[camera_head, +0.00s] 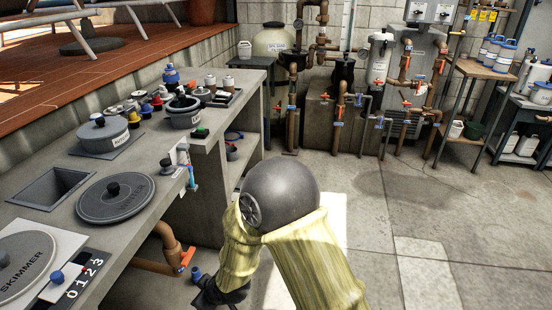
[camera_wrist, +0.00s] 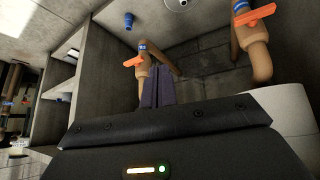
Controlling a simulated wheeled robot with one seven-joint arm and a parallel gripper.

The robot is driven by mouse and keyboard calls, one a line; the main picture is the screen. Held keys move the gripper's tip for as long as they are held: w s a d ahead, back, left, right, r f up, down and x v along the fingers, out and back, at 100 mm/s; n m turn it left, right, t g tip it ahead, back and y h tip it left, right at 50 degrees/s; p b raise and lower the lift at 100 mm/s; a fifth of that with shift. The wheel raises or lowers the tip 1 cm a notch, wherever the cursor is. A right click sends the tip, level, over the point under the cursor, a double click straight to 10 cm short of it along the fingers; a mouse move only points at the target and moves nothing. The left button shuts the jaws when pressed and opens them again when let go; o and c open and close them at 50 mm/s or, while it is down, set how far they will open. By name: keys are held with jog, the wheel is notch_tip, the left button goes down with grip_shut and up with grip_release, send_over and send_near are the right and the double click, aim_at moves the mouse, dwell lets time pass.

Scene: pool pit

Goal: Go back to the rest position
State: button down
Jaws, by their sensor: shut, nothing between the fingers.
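My gripper shows in the wrist view (camera_wrist: 158,86), its two dark fingers pressed together with nothing between them. In the head view my arm, in a yellow sleeve with a grey ball joint, bends down beside the counter (camera_head: 135,175). Its dark wrist end is low in the picture, near the counter's front, and the fingertips are hard to make out there. In the wrist view a brown pipe with an orange valve handle (camera_wrist: 134,62) stands behind the fingers. A second orange handle (camera_wrist: 254,14) is at the upper right. I cannot tell whether the fingers touch anything.
The counter holds a grey lidded pot (camera_head: 103,134), a round lid (camera_head: 115,198) and a skimmer cover (camera_head: 24,262). An orange-handled pipe (camera_head: 184,261) stands below it. Pipes and tanks line the back wall. The floor (camera_head: 440,220) at right is open.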

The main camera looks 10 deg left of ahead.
jog(key=w+d+r+m+h, duration=0.1)
jog(key=w+d+r+m, duration=0.15)
jog(key=d, duration=0.45)
jog(key=w+d+r+m+h, duration=0.1)
jog(key=d+r, duration=0.2)
jog(key=d, duration=0.3)
jog(key=w+d+r+m+h, duration=0.1)
jog(key=w+d+r+m, duration=0.15)
jog(key=d, duration=0.45)
jog(key=s+d+r+m+h, duration=0.25)
jog(key=s+d+m, duration=0.2)
jog(key=d, duration=0.45)
jog(key=s+d+r+m+h, duration=0.1)
jog(key=s+d+r+m, duration=0.3)
jog(key=d, duration=0.6)
notch_tip(320, 180, up, 25)
jog(key=s+n+g+p, duration=0.1)
jog(key=p, duration=2.3)
jog(key=shift+s+a+f+p, duration=0.15)
jog(key=shift+s+a+p, duration=0.05)
jog(key=shift+p, duration=0.15)
